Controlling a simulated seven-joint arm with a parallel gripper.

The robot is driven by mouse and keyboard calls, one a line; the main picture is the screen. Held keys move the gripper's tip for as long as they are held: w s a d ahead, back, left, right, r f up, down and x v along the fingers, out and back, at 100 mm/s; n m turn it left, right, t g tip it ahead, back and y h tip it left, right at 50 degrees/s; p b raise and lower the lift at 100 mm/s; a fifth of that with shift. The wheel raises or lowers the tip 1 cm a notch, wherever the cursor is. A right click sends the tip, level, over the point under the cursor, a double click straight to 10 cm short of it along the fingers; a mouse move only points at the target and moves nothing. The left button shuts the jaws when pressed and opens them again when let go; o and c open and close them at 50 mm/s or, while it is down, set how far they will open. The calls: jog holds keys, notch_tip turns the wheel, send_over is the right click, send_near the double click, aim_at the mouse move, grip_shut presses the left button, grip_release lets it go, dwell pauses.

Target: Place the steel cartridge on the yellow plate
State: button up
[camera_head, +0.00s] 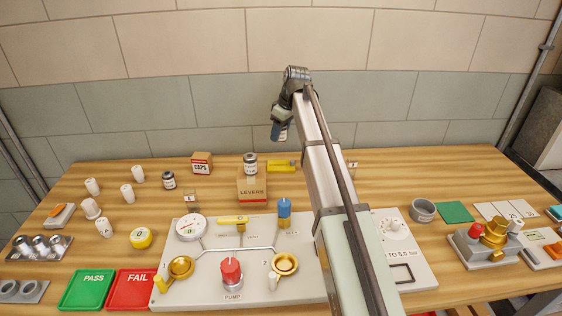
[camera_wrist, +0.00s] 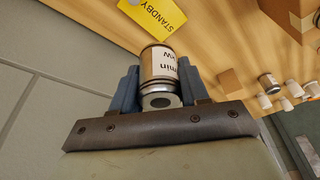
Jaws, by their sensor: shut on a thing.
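My gripper (camera_head: 280,131) is raised above the back of the table, near the wall. In the wrist view my gripper (camera_wrist: 160,90) has its blue fingers shut on the steel cartridge (camera_wrist: 160,66), which has a white label with dark print. In the head view I cannot make out the cartridge clearly between the fingers. The yellow plate (camera_head: 281,166) lies at the back of the table, below the gripper and partly behind my arm. In the wrist view the yellow plate (camera_wrist: 153,14), printed STANDBY, shows beyond the cartridge, apart from it, cut by the top edge.
A LEVERS box (camera_head: 252,188) with a labelled canister (camera_head: 250,163) on top stands left of the plate. A CAPS box (camera_head: 202,163) is farther left. A valve panel (camera_head: 205,272) fills the front middle. Green PASS (camera_head: 87,289) and red FAIL (camera_head: 131,290) trays lie front left.

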aim_at(277, 164)
jog(key=shift+s+n, duration=0.15)
jog(key=shift+n, duration=0.55)
jog(key=shift+f, duration=5.05)
jog(key=o, duration=1.3)
jog(key=shift+f, duration=0.1)
jog(key=shift+c, duration=0.2)
jog(key=v, duration=1.2)
jog(key=shift+a, duration=0.1)
